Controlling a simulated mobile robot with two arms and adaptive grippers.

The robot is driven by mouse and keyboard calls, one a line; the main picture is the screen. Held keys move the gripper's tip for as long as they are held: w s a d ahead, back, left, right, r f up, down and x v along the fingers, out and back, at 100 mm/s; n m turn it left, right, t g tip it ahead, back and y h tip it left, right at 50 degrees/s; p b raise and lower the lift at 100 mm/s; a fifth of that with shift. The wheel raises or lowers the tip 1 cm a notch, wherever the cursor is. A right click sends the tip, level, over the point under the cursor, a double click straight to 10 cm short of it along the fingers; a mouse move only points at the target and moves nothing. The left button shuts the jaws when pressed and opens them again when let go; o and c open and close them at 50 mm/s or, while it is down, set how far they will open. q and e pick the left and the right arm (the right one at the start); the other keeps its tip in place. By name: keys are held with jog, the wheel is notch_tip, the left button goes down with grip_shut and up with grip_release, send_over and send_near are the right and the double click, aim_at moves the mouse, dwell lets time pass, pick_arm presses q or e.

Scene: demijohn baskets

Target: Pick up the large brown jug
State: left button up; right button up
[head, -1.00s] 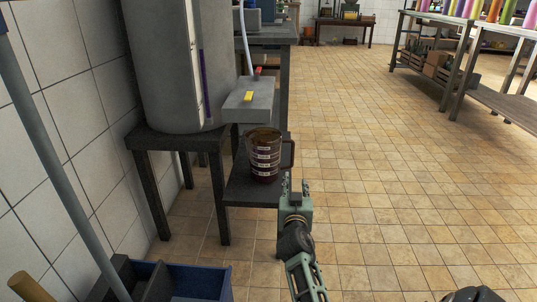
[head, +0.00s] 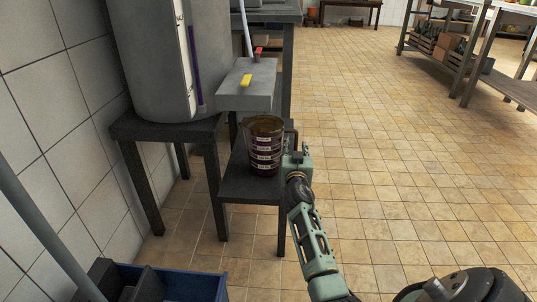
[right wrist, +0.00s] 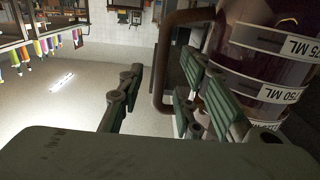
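I cannot tell whether either finger touches the handle. My left gripper is not in view.
A large grey tank (head: 160,60) on a dark stand (head: 165,128) is left of the jug. The grey box (head: 247,88) overhangs close above it. A blue bin (head: 190,285) is at the lower left. The tiled floor to the right is clear.

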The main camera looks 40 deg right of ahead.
jog(key=shift+w+d, duration=0.35)
jog(key=shift+r, duration=0.1)
grip_shut()
dwell(0.4)
jog(key=shift+w+r, duration=0.1)
jog(key=shift+r, duration=0.3)
jog(key=shift+f, duration=0.1)
